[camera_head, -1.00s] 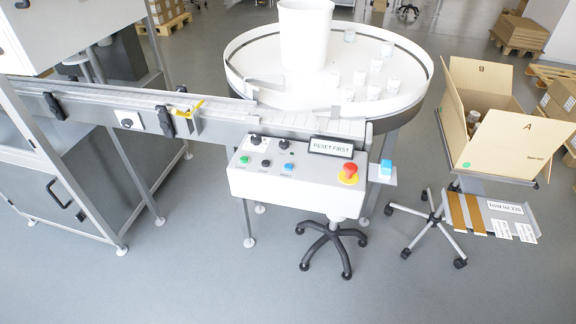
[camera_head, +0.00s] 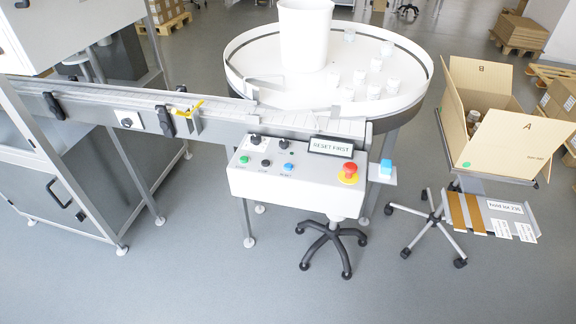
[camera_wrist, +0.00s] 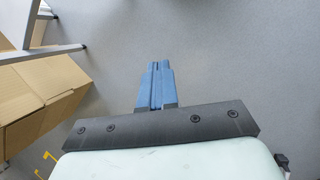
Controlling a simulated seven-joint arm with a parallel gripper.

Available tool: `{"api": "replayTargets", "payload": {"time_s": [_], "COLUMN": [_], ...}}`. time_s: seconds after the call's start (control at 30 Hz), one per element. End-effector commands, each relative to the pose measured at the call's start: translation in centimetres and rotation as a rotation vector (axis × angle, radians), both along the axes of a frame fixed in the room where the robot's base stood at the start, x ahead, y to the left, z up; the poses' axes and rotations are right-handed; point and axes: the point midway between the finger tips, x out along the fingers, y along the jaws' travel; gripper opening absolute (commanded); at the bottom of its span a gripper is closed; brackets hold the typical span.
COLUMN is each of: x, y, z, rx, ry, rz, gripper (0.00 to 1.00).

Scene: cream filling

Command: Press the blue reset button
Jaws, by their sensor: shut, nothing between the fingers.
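The blue reset button (camera_head: 288,167) sits on the sloped top of the white control box (camera_head: 285,190), to the right of a black button (camera_head: 265,163) and a green button (camera_head: 244,160). A red emergency stop on a yellow base (camera_head: 348,173) is at the box's right end. The button is not in the wrist view, and my gripper is not in the head view.
A conveyor (camera_head: 90,97) runs behind the box to a round turntable (camera_head: 250,75) carrying several jars and a white bin (camera_head: 305,35). An open carton (camera_head: 505,140) stands at right. Another carton (camera_wrist: 40,95) is at left in the wrist view. Floor in front is clear.

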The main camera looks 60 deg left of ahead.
Motion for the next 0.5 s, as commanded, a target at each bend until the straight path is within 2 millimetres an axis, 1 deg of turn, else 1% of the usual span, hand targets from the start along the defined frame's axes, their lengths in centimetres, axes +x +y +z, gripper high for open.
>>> {"api": "replayTargets", "payload": {"time_s": [0.03,0.1,0.27,0.3,0.5], "x": [1.6,3.4,7.3,8.3,12.6], "y": [1.0,2.1,5.2,6.0,10.4], "z": [0.5,1.4,3.7,4.4,7.9], "rx": [-0.009,-0.024,-0.053,-0.06,-0.088], "ry": [-0.023,-0.054,-0.127,-0.147,-0.244], "rz": [0.015,0.03,0.065,0.073,0.108], "gripper": [0.0,0.0,0.0,0.0,0.0]}}
